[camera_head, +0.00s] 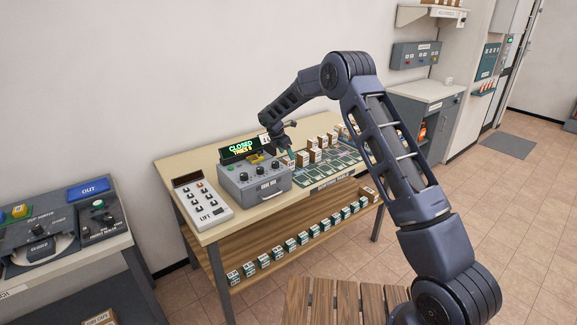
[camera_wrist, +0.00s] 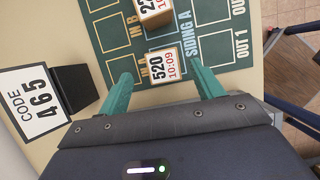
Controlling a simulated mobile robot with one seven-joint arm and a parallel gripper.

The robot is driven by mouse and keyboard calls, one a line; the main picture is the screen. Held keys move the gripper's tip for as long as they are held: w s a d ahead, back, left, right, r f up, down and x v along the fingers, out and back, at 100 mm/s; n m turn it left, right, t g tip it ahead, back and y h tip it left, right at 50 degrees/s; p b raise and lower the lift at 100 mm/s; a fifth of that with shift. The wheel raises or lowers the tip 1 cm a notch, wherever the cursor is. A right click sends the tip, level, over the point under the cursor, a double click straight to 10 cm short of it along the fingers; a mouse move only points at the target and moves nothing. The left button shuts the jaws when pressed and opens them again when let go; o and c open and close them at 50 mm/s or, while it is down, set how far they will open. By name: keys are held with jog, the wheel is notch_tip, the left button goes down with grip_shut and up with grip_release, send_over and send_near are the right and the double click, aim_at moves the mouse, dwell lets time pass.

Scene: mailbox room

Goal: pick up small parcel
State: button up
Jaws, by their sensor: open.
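I cannot tell how far the fingertips are above the mat. In the head view my gripper (camera_head: 286,153) is over the left end of the mat, behind the grey control box, and the parcel near it is hidden or too small to make out.
A sign reading CODE 465 (camera_wrist: 32,103) with a dark block stands at left. In the head view, the grey control box (camera_head: 254,185), a LIFT panel (camera_head: 203,203) and several parcels (camera_head: 315,154) share the table.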

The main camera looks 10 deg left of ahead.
aim_at(288, 158)
jog(key=shift+s+x, duration=0.15)
jog(key=shift+x, duration=1.4)
jog(key=shift+s+x, duration=0.15)
jog(key=shift+x, duration=1.35)
jog(key=shift+f, duration=0.1)
jog(key=shift+c, duration=0.5)
jog(key=c, duration=1)
